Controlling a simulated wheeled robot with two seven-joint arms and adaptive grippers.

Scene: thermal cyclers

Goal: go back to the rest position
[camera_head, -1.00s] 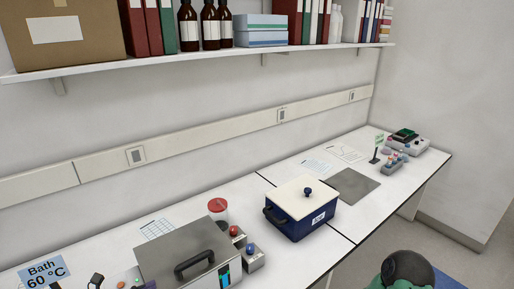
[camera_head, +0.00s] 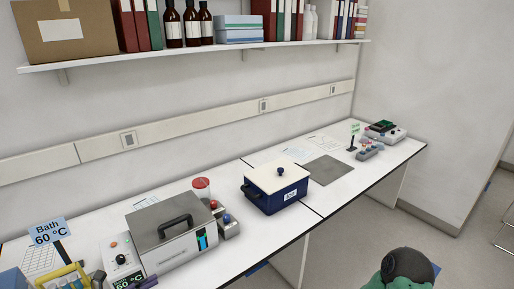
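Neither of my grippers shows in the head view, so I cannot see whether they hold anything. A green and dark rounded part is at the bottom right edge, likely a link of my own arm. On the bench stand a steel water bath (camera_head: 172,232) with its lid on and a dark handle on top, and a dark blue box (camera_head: 276,196) with a white lid and a blue knob. A sign (camera_head: 48,232) reading "Bath 60 °C" stands at the left.
A yellow rack (camera_head: 68,277) is at the lower left. A red-capped jar (camera_head: 201,188) stands behind the bath. A grey mat (camera_head: 328,170) lies bare right of the blue box. A small device (camera_head: 385,131) is at the far right. A loaded shelf (camera_head: 215,52) runs above.

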